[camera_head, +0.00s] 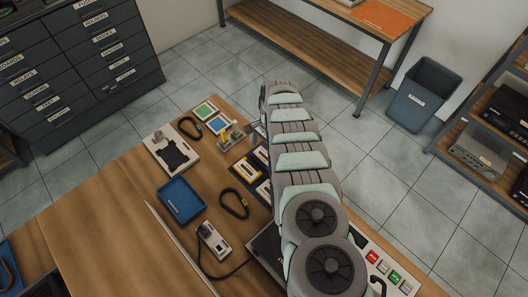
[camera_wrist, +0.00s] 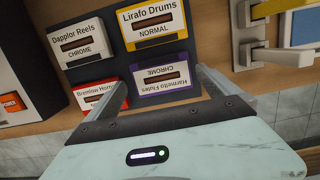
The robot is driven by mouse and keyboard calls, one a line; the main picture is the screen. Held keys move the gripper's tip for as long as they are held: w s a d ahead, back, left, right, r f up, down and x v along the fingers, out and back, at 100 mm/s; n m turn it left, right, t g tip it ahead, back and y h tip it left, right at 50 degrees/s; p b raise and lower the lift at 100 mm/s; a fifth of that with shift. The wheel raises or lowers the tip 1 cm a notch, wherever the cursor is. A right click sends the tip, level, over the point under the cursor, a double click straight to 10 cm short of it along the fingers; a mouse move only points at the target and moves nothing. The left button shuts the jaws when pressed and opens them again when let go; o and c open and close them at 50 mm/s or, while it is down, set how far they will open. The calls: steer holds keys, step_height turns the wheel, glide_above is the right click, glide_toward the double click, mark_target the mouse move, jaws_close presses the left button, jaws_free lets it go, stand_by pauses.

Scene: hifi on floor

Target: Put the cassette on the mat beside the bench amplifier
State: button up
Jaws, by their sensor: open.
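Several cassettes lie on a dark board on the wooden table, partly hidden by my arm in the head view. In the wrist view they are a purple-edged cassette (camera_wrist: 163,79), a yellow one (camera_wrist: 152,24), a white one (camera_wrist: 82,41) and a red one (camera_wrist: 103,96). My gripper (camera_wrist: 157,78) is open, with its fingers on either side of the purple-edged cassette. I cannot tell whether they touch it. An orange mat (camera_head: 388,19) lies on the far bench, beside a partly cropped grey device (camera_head: 347,2), possibly the amplifier.
A blue tray (camera_head: 181,201), a black cable loop (camera_head: 235,204) and a white handheld device (camera_head: 213,240) lie on the table. A toggle-like metal part (camera_wrist: 275,54) stands right of the cassettes. A grey bin (camera_head: 423,96) stands on the tiled floor near the far bench.

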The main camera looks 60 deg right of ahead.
mark_target(267, 154)
steer(key=shift+d+r, duration=0.2)
steer(key=shift+r, duration=0.75)
steer(key=r, duration=0.4)
steer(key=d+r, duration=0.1)
steer(key=r, duration=0.2)
steer(key=shift+s+b, duration=0.15)
steer(key=shift+b, duration=0.2)
steer(key=shift+c, duration=0.2)
steer(key=shift+r, duration=0.15)
steer(key=shift+c, duration=0.8)
steer(key=c, duration=0.5)
